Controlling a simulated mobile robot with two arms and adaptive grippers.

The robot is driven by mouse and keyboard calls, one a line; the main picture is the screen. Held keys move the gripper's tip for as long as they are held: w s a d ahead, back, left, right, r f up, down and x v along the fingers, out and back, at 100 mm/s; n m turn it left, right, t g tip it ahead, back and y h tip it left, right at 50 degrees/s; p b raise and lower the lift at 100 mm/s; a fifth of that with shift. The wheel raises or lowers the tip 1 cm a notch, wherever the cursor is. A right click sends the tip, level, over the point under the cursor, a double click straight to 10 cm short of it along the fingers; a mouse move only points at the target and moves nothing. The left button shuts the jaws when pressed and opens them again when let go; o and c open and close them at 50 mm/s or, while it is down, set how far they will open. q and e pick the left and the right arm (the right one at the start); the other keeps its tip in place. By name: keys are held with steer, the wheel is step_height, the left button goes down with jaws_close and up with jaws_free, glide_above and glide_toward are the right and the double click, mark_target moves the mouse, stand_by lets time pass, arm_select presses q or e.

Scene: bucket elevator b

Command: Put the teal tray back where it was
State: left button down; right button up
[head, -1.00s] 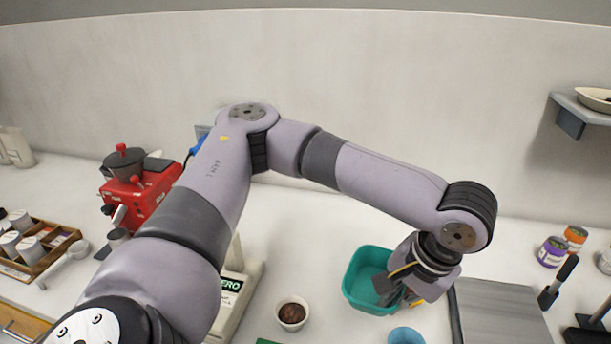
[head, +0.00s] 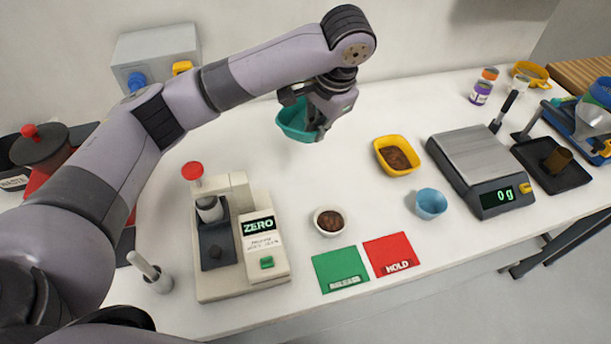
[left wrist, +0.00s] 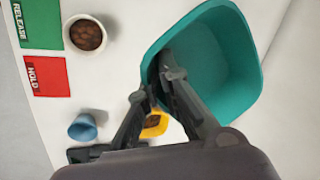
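The teal tray (head: 292,124) is an empty, rounded open box toward the back of the counter in the head view. It also shows large and close in the left wrist view (left wrist: 228,65). My left gripper (head: 318,122) is at the tray's right side in the head view. In the left wrist view its fingers (left wrist: 157,78) close on the tray's rim, one inside and one outside. Whether the tray's base touches the counter is hard to tell. My right gripper is not in view.
A yellow tray (head: 382,147) with brown contents, a white bowl (head: 318,222), a blue cup (head: 431,204) and a scale (head: 470,150) reading 0 g stand to the right. A ZERO machine (head: 240,275) stands at front left. Green (head: 335,265) and red (head: 388,250) pads lie in front.

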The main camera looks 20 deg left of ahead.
arm_select(q)
steer(key=shift+w+d+f, duration=0.1)
steer(key=shift+w+f, duration=0.05)
steer(key=shift+f, duration=0.2)
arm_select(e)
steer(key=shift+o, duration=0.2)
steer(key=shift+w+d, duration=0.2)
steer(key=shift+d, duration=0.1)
arm_select(q)
step_height(320, 180, down, 6)
steer(key=b, duration=0.1)
steer(key=p, duration=0.1)
glide_above(313, 194)
steer(key=f, duration=0.6)
steer(key=d+f, duration=0.1)
steer(key=f, duration=0.2)
steer(key=shift+s, duration=0.2)
steer(key=x, duration=0.2)
steer(key=p+x, duration=0.1)
steer(key=x, duration=0.1)
steer(key=shift+s+d+f, duration=0.2)
steer(key=shift+s+d, duration=0.1)
steer(key=shift+f, duration=0.15)
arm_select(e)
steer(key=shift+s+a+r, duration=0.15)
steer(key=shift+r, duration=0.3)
